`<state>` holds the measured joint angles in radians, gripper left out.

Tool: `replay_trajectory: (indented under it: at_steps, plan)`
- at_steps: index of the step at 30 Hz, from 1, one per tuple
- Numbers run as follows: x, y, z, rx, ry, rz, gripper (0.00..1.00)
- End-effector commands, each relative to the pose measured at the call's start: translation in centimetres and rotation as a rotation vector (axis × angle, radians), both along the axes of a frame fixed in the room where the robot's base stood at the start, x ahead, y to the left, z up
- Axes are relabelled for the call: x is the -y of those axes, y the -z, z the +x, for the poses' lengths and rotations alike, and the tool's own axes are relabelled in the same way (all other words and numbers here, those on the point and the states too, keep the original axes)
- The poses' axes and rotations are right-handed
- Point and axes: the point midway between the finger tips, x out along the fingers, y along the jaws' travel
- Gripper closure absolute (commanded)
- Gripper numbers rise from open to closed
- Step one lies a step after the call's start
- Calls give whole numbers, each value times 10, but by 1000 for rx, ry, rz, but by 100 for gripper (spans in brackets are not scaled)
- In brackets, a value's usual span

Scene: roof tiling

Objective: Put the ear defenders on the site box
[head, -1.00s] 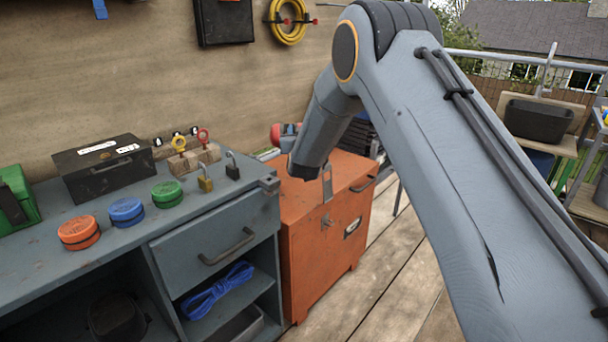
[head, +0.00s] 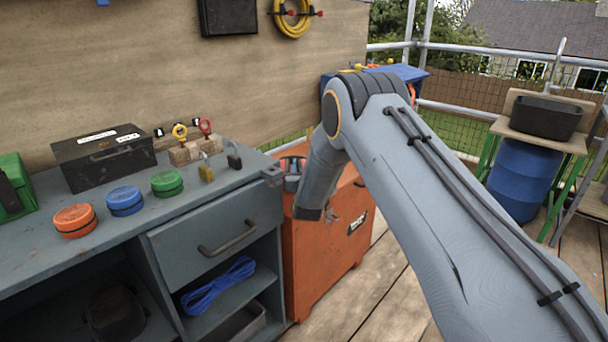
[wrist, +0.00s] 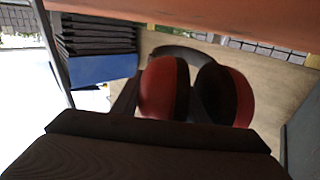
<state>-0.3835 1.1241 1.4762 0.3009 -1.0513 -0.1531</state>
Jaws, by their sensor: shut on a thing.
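The site box (head: 318,250) is the orange chest standing at the right end of the grey bench. The ear defenders, with red cups and a dark band, show in the wrist view (wrist: 165,88). My gripper (head: 293,176) is shut on them, at the back left of the box top in the head view, partly hidden by my arm. Only a bit of red shows there. An orange surface crosses the top of the wrist view. I cannot tell whether the ear defenders touch the box.
The grey bench (head: 215,205) bears a black case (head: 105,160), round tins and padlocks close to the box's left side. A plywood wall (head: 180,75) stands behind the bench. A blue barrel (head: 520,178) stands at the right, beyond open planks.

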Motion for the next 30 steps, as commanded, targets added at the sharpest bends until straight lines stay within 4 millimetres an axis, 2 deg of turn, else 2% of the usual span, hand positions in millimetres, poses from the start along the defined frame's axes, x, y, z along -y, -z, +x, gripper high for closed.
replay_trajectory:
  at_steps: [6, 18, 19, 21, 22, 30]
  plan:
    - [0, 30, 0, 0, 0, -1, 89]
    - [0, 36, 0, 0, 0, -1, 89]
    - [0, 36, 0, -1, 0, -1, 57]
    - [0, 36, 0, -2, 0, -1, 45]
    - [0, 36, 0, -1, 0, -1, 42]
    - [0, 35, 0, -1, 0, -1, 42]
